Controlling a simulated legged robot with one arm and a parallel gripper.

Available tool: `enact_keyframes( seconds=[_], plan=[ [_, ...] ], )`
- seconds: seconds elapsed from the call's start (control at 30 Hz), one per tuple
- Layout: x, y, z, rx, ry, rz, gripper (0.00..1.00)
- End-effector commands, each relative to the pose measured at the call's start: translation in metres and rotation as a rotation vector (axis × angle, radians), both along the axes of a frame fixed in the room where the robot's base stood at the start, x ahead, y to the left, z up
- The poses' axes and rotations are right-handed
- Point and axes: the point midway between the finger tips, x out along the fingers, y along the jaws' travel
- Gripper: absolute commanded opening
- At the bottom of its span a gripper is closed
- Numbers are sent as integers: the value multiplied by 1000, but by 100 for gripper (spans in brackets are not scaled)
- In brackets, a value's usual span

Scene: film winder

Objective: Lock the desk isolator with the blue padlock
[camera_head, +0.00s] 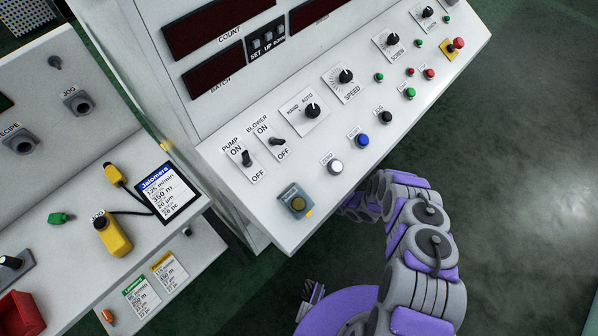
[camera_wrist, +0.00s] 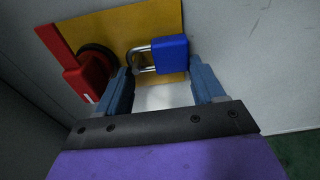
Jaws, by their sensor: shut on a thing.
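The blue padlock (camera_wrist: 170,52) is at the fingertips of my gripper (camera_wrist: 160,70) in the wrist view, and the gripper is shut on it. Its metal shackle points left and lies in front of the yellow plate. The desk isolator has a red handle (camera_wrist: 86,76) and a dark round base on a yellow plate (camera_wrist: 160,17). It is left of the padlock. I cannot tell whether the shackle passes through the isolator. In the head view the console's front edge hides my gripper, and neither isolator nor padlock shows.
The sloping control desk (camera_head: 330,115) carries switches, knobs and buttons, with a red emergency button (camera_head: 459,43) at its far right. A side bench at left holds a yellow jog pendant (camera_head: 113,237) and a label screen (camera_head: 166,190). Open green floor (camera_head: 510,190) lies at right.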

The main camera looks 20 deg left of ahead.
Motion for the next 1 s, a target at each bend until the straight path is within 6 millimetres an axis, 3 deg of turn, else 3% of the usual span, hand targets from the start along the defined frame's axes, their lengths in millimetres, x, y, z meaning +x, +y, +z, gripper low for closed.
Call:
enact_keyframes(
  seconds=[0.37,0.4,0.7,1.0],
  plan=[
    [-2,0,-1,-1,3,3,36],
    [-2,0,-1,-1,3,3,71],
    [-1,0,-1,0,1,2,98],
    [-1,0,2,3,-3,1,98]
  ],
)
